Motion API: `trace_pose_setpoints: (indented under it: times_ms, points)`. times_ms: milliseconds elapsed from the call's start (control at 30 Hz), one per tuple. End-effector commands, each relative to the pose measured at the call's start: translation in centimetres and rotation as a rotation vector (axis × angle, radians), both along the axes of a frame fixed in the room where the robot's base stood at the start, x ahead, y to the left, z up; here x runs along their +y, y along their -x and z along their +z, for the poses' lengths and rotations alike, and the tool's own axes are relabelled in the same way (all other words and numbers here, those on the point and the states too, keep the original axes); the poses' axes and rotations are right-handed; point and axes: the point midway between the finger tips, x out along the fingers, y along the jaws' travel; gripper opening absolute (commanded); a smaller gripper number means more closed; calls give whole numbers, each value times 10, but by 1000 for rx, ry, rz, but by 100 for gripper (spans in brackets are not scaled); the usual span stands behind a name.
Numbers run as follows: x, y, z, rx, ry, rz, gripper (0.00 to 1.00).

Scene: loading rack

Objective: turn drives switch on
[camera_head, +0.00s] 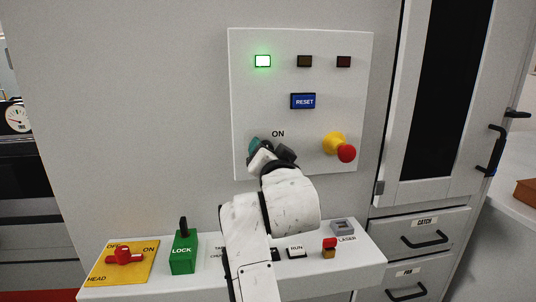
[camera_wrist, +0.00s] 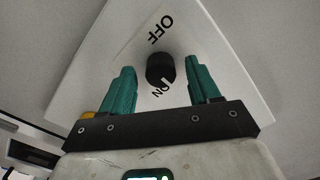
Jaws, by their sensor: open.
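A round black knob (camera_wrist: 157,67) sits on a white panel, with OFF printed on one side and ON on the opposite side in the wrist view. No drives label is readable. A short white mark shows at the knob's edge beside the ON print. My gripper (camera_wrist: 161,70) is open, its two green fingers on either side of the knob, with visible gaps. In the head view my gripper (camera_head: 268,150) is at the lower left of the white panel (camera_head: 350,95), just below the ON print, and hides the knob.
The panel also bears a lit green lamp (camera_head: 263,61), two dark lamps, a blue RESET button (camera_head: 303,101) and a red emergency button (camera_head: 346,153) right of my gripper. Below is a ledge with a red HEAD switch (camera_head: 124,256), a green LOCK block (camera_head: 183,253) and small controls.

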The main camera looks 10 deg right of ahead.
Motion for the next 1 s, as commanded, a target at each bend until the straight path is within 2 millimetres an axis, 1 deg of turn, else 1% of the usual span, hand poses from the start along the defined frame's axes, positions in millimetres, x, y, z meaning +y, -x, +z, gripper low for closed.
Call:
trace_pose_setpoints:
  times_ms: [233, 367, 467, 700, 800, 900, 1000]
  points:
    - [0, 2, 1, -2, 0, 0, 61]
    - [1, 12, 1, -4, 1, 1, 61]
    - [1, 27, 0, -4, 1, 2, 61]
    - [1, 72, 0, -3, 1, 1, 61]
    - [0, 87, 0, -3, 1, 1, 61]
    - [1, 98, 0, -2, 1, 1, 61]
    - [1, 105, 0, -1, 0, 1, 61]
